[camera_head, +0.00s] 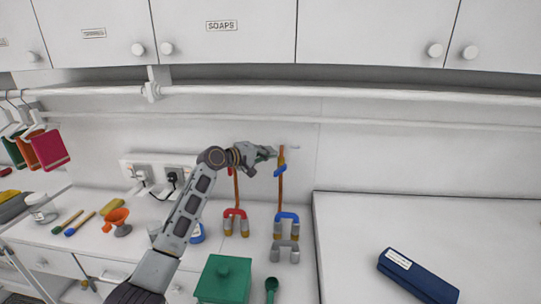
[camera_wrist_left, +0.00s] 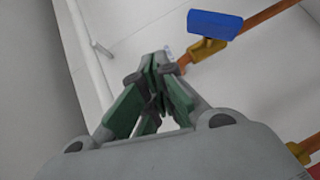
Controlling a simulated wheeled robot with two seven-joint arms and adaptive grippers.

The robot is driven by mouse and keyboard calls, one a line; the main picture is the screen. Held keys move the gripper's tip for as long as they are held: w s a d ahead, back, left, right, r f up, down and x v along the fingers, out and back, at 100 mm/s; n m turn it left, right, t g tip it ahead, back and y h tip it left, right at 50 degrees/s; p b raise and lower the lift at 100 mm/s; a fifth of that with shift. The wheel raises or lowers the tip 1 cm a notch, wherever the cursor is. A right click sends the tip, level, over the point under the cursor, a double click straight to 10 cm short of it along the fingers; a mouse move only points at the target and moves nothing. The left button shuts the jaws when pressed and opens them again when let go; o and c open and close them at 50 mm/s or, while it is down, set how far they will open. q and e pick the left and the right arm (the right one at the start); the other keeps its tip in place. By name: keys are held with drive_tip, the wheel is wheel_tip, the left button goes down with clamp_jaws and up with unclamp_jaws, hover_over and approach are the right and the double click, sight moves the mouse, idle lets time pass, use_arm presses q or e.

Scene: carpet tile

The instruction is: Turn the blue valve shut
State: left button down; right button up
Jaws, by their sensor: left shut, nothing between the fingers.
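The blue valve (camera_head: 280,171) is on the right-hand copper pipe on the back wall. Its blue lever (camera_wrist_left: 215,24) sits on a brass body (camera_wrist_left: 207,48) at the top of the left wrist view. The lever looks slanted to the pipe; its exact angle is hard to judge. My left gripper (camera_head: 272,153) is shut and empty, with its tips close to the copper pipe, just above and left of the lever. In the left wrist view its closed fingertips (camera_wrist_left: 160,60) are left of and below the lever, apart from it. My right gripper is not in view.
The left copper pipe (camera_head: 236,188) runs to a red tap (camera_head: 235,213); a blue tap (camera_head: 287,217) is below the valve. A rail (camera_head: 350,91) runs above.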

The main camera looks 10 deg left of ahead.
use_arm(q)
drive_tip(key=s+a+r+b, duration=0.1)
drive_tip(key=s+a+r, duration=0.3)
drive_tip(key=s, duration=0.1)
drive_tip(key=shift+s, duration=0.25)
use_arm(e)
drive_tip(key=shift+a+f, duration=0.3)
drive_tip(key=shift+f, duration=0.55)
use_arm(q)
drive_tip(key=shift+d, duration=0.1)
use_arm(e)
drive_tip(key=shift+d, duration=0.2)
